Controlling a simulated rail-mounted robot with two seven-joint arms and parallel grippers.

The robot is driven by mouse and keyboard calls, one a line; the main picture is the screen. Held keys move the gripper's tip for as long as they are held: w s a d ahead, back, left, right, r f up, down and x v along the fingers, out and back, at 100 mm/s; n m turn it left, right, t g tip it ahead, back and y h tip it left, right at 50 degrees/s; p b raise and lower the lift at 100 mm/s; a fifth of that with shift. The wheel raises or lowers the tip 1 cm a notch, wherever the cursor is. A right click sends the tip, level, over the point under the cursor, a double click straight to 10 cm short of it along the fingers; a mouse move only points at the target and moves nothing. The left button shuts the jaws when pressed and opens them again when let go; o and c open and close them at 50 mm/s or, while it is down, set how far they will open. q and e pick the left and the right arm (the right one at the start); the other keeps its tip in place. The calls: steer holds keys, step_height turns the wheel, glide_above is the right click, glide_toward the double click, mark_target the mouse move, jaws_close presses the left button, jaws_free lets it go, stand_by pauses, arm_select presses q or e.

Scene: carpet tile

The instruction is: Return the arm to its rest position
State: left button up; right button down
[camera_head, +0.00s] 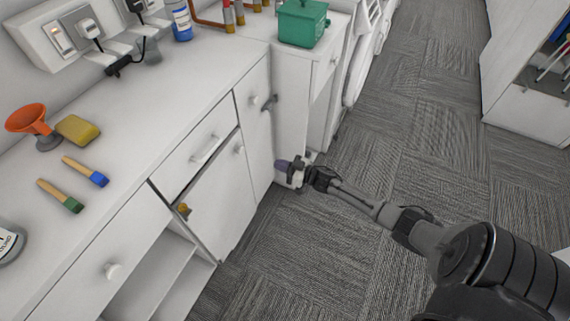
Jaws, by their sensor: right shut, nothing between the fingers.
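My right arm comes in from the lower right and stretches toward the white cabinet. My right gripper (283,165) is at its far end, shut and empty, low in front of the cabinet's corner. It shows small, and whether it touches the cabinet cannot be told. My left gripper is not in view.
A white cabinet door (218,200) with a yellowish knob sits slightly out of line beside an open shelf space (160,285). The carpet floor (430,120) is clear.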

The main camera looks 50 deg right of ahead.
steer(key=shift+v, duration=0.8)
